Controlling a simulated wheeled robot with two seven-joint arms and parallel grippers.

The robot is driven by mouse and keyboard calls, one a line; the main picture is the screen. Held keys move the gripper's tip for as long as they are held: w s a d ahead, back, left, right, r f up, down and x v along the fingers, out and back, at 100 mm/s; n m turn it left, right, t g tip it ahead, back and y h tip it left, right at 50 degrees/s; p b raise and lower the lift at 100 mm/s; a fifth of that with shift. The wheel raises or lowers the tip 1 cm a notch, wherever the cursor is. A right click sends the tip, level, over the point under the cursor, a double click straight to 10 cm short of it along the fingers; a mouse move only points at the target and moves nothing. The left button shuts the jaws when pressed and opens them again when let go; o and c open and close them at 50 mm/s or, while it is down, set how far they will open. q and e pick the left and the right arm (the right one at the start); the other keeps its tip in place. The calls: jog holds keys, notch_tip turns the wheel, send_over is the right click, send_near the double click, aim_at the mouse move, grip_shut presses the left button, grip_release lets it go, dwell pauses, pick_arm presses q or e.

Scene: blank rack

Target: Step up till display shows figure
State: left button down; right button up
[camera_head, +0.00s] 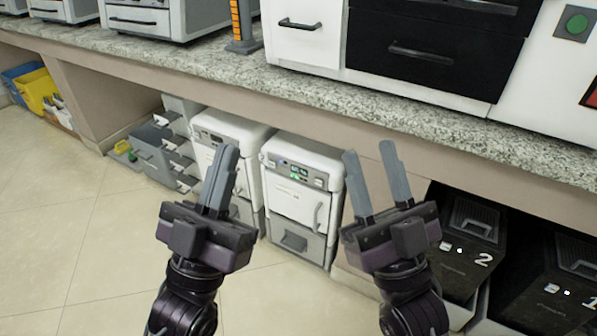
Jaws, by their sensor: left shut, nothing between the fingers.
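A white machine (297,195) stands under the counter, with a small lit green display (298,174) and small controls on its top front strip. The display's figure is too small to read. A similar white machine (236,130) stands to its left, partly hidden by my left gripper. My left gripper (229,148) is shut and empty, raised in front of that left machine. My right gripper (369,148) is open and empty, with its fingers apart, to the right of the machine with the green display. No contact with either machine can be seen.
A speckled counter (300,85) runs above, carrying large machines, one with a green round button (577,24). Grey drawers (160,150) stand left of the white machines. Black numbered bins (468,250) stand at the right. The tiled floor (70,220) at left is clear.

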dwell(0.3)
grip_shut()
dwell(1.6)
